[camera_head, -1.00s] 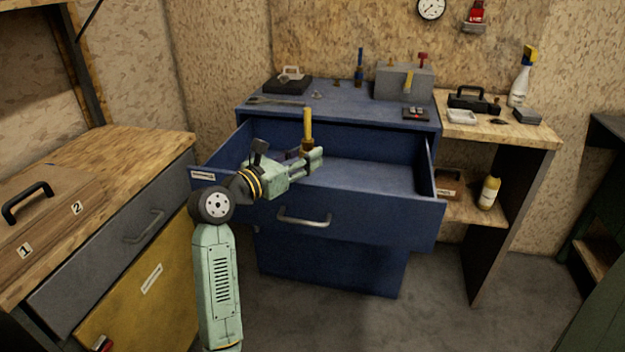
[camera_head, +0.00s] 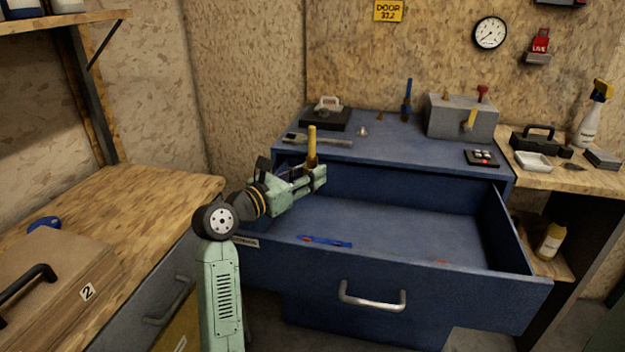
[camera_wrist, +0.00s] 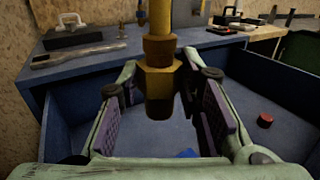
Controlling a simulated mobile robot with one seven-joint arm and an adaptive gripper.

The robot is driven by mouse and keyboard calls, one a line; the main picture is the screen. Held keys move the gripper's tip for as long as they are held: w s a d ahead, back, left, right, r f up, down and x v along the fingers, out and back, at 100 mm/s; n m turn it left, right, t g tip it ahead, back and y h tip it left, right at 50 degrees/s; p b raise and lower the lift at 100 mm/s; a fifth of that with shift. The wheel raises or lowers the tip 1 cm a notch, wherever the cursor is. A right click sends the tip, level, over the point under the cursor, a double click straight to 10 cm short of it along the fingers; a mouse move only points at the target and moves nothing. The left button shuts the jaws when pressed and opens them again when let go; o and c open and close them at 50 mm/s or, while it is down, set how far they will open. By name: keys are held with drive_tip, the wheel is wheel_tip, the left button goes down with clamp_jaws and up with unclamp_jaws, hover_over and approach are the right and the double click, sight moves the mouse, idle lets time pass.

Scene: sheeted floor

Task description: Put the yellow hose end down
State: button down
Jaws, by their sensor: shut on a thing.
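The yellow hose end (camera_head: 312,148) is a yellow tube with a brass-coloured fitting at its lower end. My gripper (camera_head: 318,176) is shut on it and holds it upright, above the left part of the open blue drawer (camera_head: 400,225). In the wrist view the hose end (camera_wrist: 158,70) stands between the two finger pads, with its dark lower end pointing down and clear of the drawer floor. Its upper end is cut off in that view.
A blue tool (camera_head: 325,241) and a small red cap (camera_wrist: 265,120) lie in the drawer. The blue cabinet top (camera_head: 400,145) behind carries a wrench (camera_head: 318,140), a black box with a handle (camera_head: 326,115), a grey block (camera_head: 460,117) and a black keypad (camera_head: 482,158). Its middle is bare.

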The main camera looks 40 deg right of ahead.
drive_tip(key=w+f+p, duration=0.2)
drive_tip(key=w+p, duration=0.1)
drive_tip(key=w, duration=0.4)
drive_tip(key=w+f+p, duration=0.3)
drive_tip(key=w, duration=0.5)
drive_tip(key=shift+w+a, duration=0.2)
drive_tip(key=shift+a, duration=0.25)
drive_tip(key=shift+f, duration=0.1)
drive_tip(key=shift+f+b, duration=0.35)
drive_tip(key=shift+b, duration=0.15)
drive_tip(key=shift+f, duration=0.2)
drive_tip(key=shift+r, duration=0.1)
drive_tip(key=c, duration=1.2)
unclamp_jaws()
drive_tip(key=shift+o, duration=0.2)
